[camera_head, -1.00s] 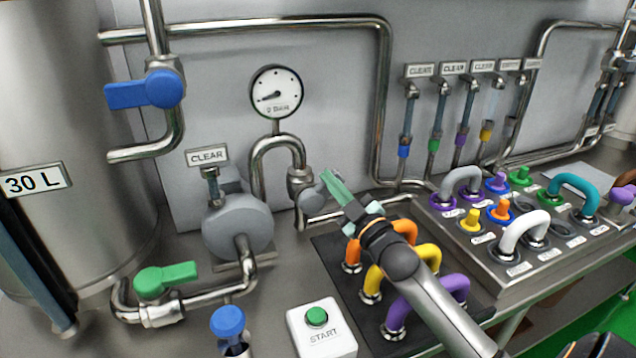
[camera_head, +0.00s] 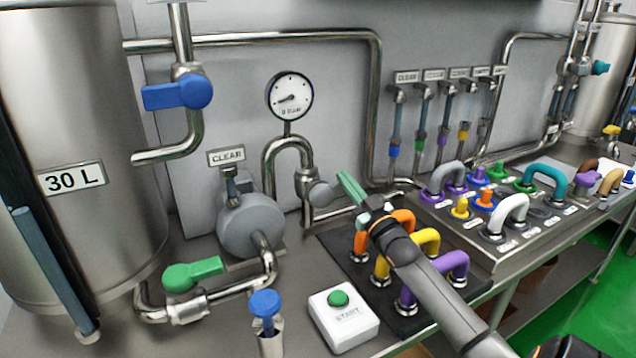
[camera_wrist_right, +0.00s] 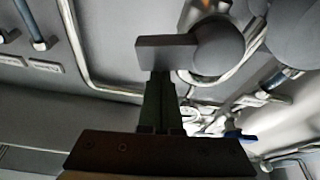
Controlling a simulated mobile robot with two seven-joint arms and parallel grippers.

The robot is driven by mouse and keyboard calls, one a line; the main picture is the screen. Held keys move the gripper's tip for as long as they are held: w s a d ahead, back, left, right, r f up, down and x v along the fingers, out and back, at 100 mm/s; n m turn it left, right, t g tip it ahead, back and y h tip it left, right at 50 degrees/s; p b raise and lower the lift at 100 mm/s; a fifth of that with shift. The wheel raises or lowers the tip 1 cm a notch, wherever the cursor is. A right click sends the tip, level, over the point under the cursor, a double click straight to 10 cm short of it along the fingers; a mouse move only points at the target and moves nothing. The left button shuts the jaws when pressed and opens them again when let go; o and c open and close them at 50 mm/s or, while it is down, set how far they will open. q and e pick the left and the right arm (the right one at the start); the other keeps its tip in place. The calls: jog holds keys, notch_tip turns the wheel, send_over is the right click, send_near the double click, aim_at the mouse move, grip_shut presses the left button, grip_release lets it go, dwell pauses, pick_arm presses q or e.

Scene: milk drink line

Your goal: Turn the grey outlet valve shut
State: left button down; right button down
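The grey outlet valve (camera_head: 322,193) sits on the pipe right of the round grey pump (camera_head: 251,225), below the pressure gauge. In the right wrist view its grey bar handle (camera_wrist_right: 165,53) and round hub are just beyond my fingers, and the handle covers the fingertips. My right gripper (camera_head: 350,186) has its greenish fingers close together, just right of the valve in the head view. In the wrist view the fingers (camera_wrist_right: 160,100) also lie nearly together. I cannot tell whether they touch the handle. My left gripper is not in view.
Orange, yellow and purple hoses (camera_head: 448,268) stand under my right arm. A START button box (camera_head: 343,327) is in front. A green-handled valve (camera_head: 193,272), a blue-handled valve (camera_head: 178,93) and the 30 L tank (camera_head: 70,120) are at left. A panel with coloured couplings (camera_head: 484,254) is at right.

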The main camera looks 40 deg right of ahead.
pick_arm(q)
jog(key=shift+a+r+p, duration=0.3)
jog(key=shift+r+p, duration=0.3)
pick_arm(e)
jog(key=shift+s+d+f+m+g+h, duration=0.15)
jog(key=shift+f+m+h, duration=0.15)
jog(key=shift+m, duration=0.5)
jog(key=shift+w+d+f+m+g+h, duration=0.1)
jog(key=shift+d+f+m+h, duration=0.1)
jog(key=shift+m+h, duration=0.45)
jog(key=shift+s+d+f+m+g+h, duration=0.15)
jog(key=shift+f+m, duration=0.1)
jog(key=shift+m, duration=0.7)
jog(key=shift+w, duration=0.1)
